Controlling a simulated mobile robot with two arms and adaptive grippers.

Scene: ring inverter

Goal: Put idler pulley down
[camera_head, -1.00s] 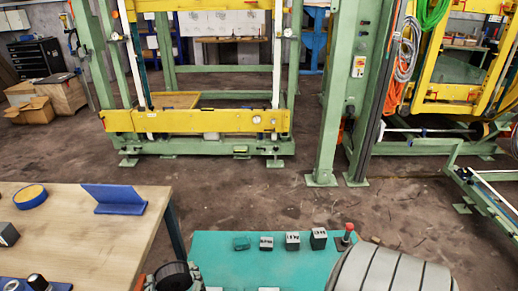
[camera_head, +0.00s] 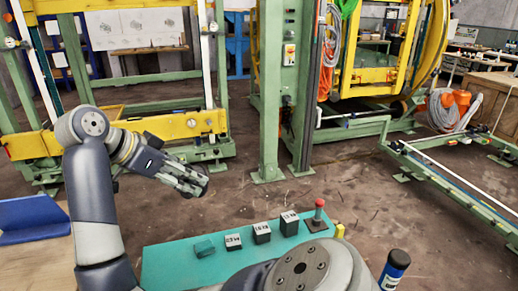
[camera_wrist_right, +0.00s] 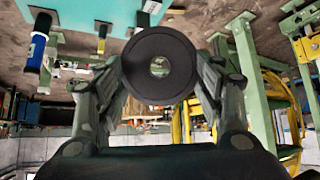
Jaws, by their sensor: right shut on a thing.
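The idler pulley is a black ring-shaped disc (camera_wrist_right: 160,65) with a small hole through its centre. In the right wrist view it sits between the two fingers of my right gripper (camera_wrist_right: 160,80), which is shut on it. In the head view my right gripper (camera_head: 190,180) is left of centre, up in the air, left of and above the teal table (camera_head: 165,262). The pulley is hard to make out there against the dark fingers. My left gripper is not in view.
A blue angled piece (camera_head: 32,216) lies on the wooden table (camera_head: 40,272). Green-yellow frames stand behind.

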